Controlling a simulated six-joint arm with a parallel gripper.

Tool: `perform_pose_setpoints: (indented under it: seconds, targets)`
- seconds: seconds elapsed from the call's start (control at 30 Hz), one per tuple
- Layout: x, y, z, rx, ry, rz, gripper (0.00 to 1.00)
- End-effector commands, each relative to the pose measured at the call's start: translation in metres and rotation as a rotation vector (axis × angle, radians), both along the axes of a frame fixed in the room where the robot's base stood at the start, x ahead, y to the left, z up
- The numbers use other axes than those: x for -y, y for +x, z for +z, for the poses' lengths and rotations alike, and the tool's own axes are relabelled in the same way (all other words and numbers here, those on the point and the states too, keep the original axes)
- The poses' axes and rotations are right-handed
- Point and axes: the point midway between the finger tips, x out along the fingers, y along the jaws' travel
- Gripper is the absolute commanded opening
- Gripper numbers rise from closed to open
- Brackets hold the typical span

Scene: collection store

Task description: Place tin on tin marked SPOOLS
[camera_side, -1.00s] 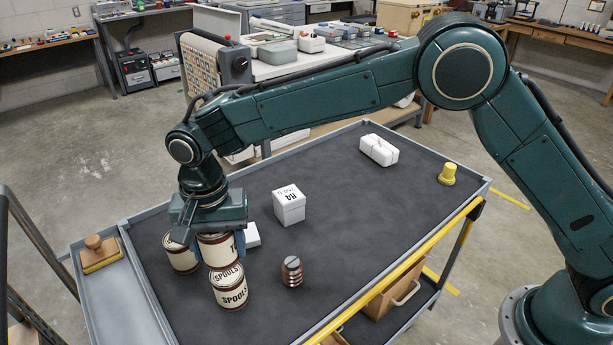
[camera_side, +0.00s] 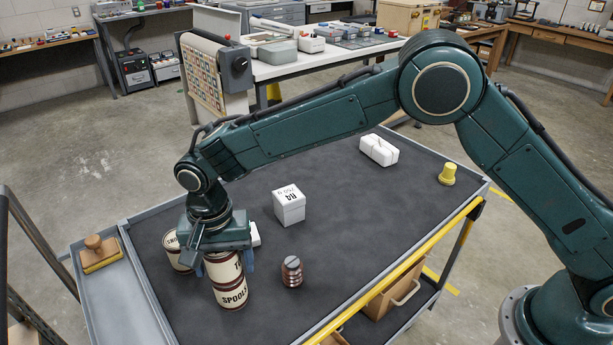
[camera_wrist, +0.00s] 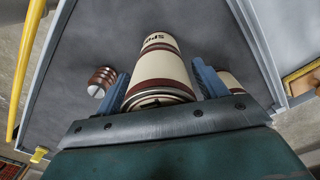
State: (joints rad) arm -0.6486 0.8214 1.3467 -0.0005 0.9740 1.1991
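A cream tin with dark red bands (camera_side: 223,268) stands upright, seemingly resting on the lid of the tin marked SPOOLS (camera_side: 231,294), roughly in line with it. In the wrist view the upper tin (camera_wrist: 160,75) is between my fingers, with part of the SPOOLS tin (camera_wrist: 160,40) beyond it. My gripper (camera_side: 226,262) is low around the upper tin. Its blue fingers look spread, with narrow gaps beside the tin. Another cream tin (camera_side: 175,252) stands just left, partly hidden by my gripper; its label is not fully readable.
A dark red ribbed object (camera_side: 291,272) stands close right of the stack. A white box (camera_side: 289,206), a white bundle (camera_side: 379,150) and a yellow piece (camera_side: 447,174) stand farther off. A wooden-handled block (camera_side: 98,253) lies in the side tray. The front right of the tabletop is clear.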

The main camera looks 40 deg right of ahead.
Motion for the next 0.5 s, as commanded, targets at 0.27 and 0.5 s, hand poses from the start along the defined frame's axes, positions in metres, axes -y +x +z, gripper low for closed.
perform_pose_setpoints:
  seconds: [0.27, 0.5]
  targets:
    - [0.0001, -0.0001, 0.0003, 0.000, 0.000, 0.000, 0.77]
    - [-0.0001, 0.0001, 0.0068, 0.000, 0.000, 0.000, 0.77]
